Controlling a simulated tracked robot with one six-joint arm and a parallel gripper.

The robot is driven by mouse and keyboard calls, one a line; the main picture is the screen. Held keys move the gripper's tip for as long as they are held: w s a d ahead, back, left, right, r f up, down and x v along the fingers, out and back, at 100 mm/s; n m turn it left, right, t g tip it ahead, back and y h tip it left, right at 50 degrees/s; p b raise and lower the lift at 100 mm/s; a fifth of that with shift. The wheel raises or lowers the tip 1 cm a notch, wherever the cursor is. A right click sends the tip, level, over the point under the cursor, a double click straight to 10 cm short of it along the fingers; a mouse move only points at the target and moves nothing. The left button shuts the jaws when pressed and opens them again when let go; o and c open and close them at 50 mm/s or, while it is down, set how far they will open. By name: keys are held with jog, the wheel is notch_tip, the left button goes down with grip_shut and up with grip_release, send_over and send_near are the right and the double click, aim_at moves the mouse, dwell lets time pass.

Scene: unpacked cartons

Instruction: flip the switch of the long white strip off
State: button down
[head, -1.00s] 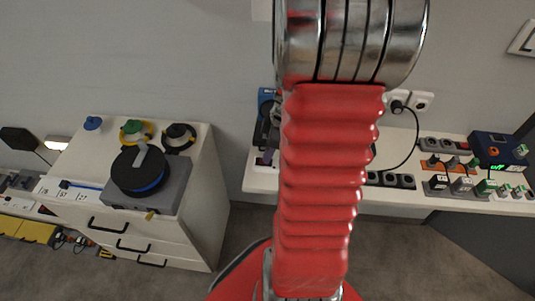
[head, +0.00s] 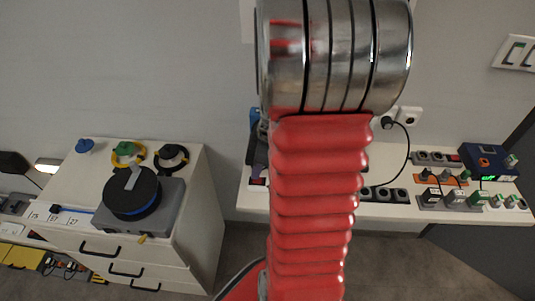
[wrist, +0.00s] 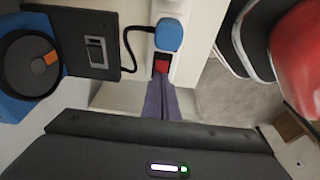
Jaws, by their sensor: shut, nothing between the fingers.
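The long white strip (wrist: 183,62) runs up from the picture's centre in the wrist view, with a blue plug (wrist: 169,36) in it. Its red switch (wrist: 161,64) sits just below the plug, nearest the strip's lower end. My gripper (wrist: 161,82) is shut and empty, its purple fingers pointing at the switch. The fingertips overlap the switch's near edge; I cannot tell whether they touch it. Which way the switch is tipped is not clear.
A black device with a grey rocker (wrist: 96,52) and a cable lies left of the strip, beside a blue-and-black round object (wrist: 30,62). In the head view, the shelf (head: 250,205) carries sockets and a blue box (head: 488,161) at right. A white drawer cabinet (head: 190,235) stands left.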

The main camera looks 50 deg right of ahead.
jog(key=s+d+v, duration=0.1)
jog(key=v, duration=1.1)
jog(key=shift+s+d, duration=0.2)
jog(key=shift+s, duration=0.25)
jog(key=shift+m, duration=0.3)
jog(key=a+r+m+t, duration=0.1)
jog(key=a+r+m, duration=0.2)
jog(key=a, duration=1)
jog(key=a+r+m+t+h, duration=0.1)
jog(key=a+r+m, duration=0.3)
jog(key=a, duration=0.9)
jog(key=shift+s+a+r+t+h, duration=0.3)
jog(key=shift+s+a+r+t, duration=0.15)
jog(key=shift+r+t, duration=0.4)
